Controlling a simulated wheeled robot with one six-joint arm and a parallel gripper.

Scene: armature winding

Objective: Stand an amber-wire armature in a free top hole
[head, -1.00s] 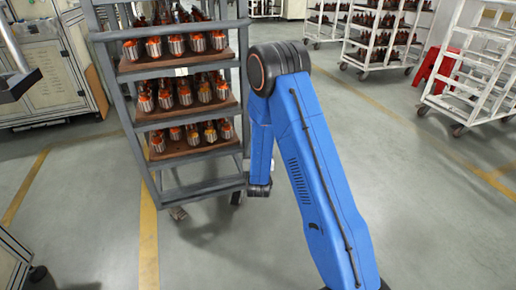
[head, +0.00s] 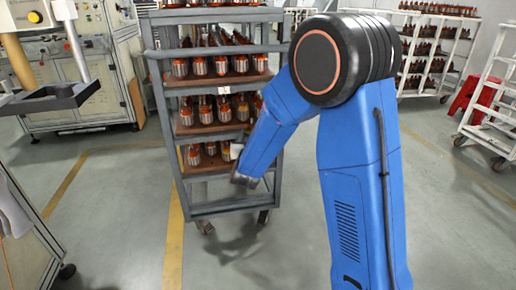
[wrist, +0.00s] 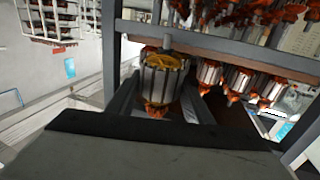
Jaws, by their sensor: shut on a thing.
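In the wrist view my gripper (wrist: 161,98) is shut on an armature (wrist: 161,80) with amber wire, a steel core and a shaft; orange shows at its other end. Its dark fingers are on either side of it. In the head view the gripper and held armature cannot be made out clearly at the end of my arm, in front of the rack. The grey rack (head: 161,105) has wooden shelves of armatures (head: 222,66) with orange ends. Arm and rack parts hide much of the right side, and no free top hole can be made out.
A rack bar (wrist: 235,58) and several armatures (wrist: 238,82) are close beside the held one in the wrist view. A machine cabinet (head: 75,75) stands left, a white rack (head: 437,60) and a red stool (head: 470,97) right.

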